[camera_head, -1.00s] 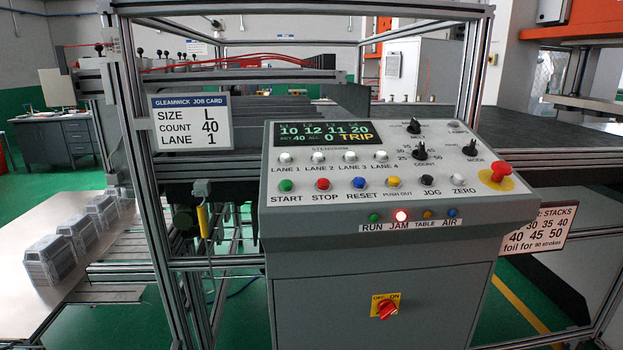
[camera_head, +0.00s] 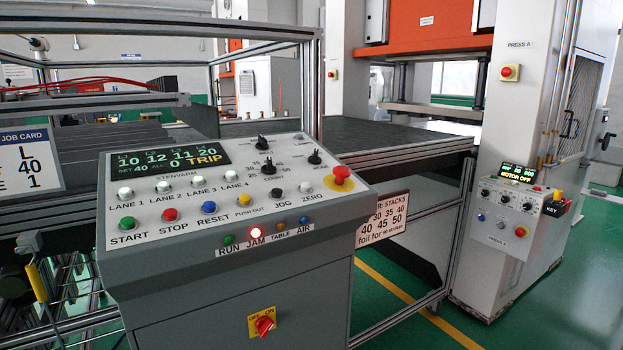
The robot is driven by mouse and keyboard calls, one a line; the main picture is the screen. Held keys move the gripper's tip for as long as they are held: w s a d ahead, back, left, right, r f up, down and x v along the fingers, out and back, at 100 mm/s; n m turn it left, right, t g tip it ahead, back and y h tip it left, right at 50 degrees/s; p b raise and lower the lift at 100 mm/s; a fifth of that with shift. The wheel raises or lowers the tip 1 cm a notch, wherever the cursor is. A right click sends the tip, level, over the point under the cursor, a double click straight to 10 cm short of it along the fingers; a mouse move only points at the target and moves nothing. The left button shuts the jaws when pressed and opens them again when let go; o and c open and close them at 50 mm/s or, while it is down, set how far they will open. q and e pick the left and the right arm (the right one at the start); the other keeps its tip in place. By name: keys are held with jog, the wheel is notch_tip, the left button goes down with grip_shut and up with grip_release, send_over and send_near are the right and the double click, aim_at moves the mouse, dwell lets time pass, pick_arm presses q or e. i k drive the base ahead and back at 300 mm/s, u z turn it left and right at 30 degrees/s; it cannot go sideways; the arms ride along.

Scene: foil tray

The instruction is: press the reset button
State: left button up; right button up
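The blue reset button (camera_head: 208,207) sits on the sloped face of the grey control panel (camera_head: 290,212), above the label RESET. The red stop button (camera_head: 170,214) is to its left and the yellow push-out button (camera_head: 243,199) to its right. The panel display (camera_head: 170,157) reads 10 12 11 20, SET 40, ALL 0 and TRIP. The red lamp (camera_head: 256,232) above JAM is lit. Neither of my grippers shows in the head view, and nothing covers the reset button.
A red emergency stop (camera_head: 341,175) stands up at the panel's right end. A red switch (camera_head: 263,325) is on the cabinet front. A press with its own control box (camera_head: 508,215) stands at the right. Green floor with a yellow line is open between them.

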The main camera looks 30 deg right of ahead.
aim_at(208, 205)
jog(key=z, duration=0.55)
jog(key=k, duration=1.25)
jog(key=u, duration=0.3)
jog(key=i, duration=0.8)
jog(key=u, duration=0.35)
